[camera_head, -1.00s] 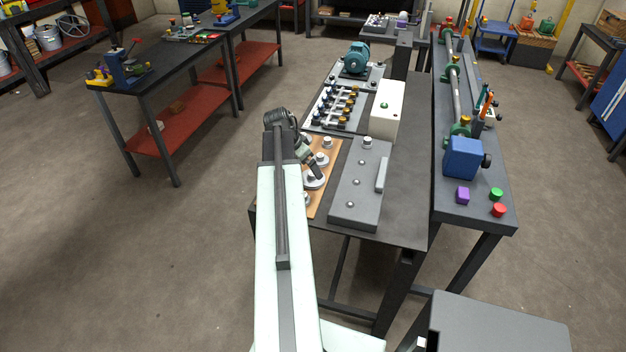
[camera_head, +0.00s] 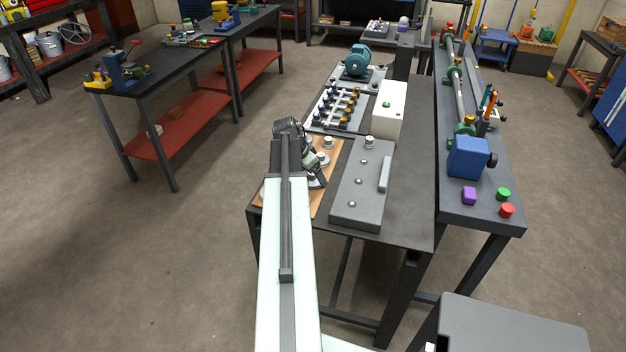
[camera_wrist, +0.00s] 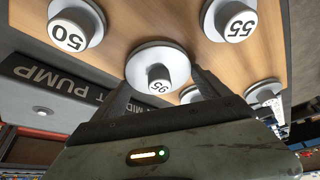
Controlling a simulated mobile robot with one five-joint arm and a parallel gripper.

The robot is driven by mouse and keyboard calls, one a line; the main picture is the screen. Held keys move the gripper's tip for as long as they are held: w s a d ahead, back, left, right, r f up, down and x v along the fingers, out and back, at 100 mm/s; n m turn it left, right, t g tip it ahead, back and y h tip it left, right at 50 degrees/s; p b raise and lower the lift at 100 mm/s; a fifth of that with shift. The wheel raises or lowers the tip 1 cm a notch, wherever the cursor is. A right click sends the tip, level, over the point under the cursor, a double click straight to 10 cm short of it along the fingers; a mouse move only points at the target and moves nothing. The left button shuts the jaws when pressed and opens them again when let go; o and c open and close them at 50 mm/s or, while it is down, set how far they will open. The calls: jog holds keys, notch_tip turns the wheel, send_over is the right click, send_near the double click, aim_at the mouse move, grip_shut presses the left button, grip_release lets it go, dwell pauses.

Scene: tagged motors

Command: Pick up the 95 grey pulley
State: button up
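The 95 pulley (camera_wrist: 150,56) is a light grey disc with a raised hub marked 95, upside down in the wrist view. It lies on the wooden board (camera_wrist: 120,14). My gripper (camera_wrist: 161,78) is open, with one dark finger at the left side of the disc and the other at its right. Nothing is clamped; whether either finger touches the rim I cannot tell. In the head view, my gripper (camera_head: 314,181) is low over the board (camera_head: 328,178), and my arm hides part of the board and its pulleys.
The 50 pulley (camera_wrist: 88,16) and the 55 pulley (camera_wrist: 220,14) stand near on the board. More pulleys (camera_wrist: 262,91) are partly hidden by my gripper. A grey plate (camera_head: 358,195) lies right of the board. A white box (camera_head: 389,108) and motor plate (camera_head: 328,118) are behind.

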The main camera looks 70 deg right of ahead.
jog(key=shift+c, duration=0.9)
notch_tip(320, 180, up, 10)
jog(key=p, duration=1)
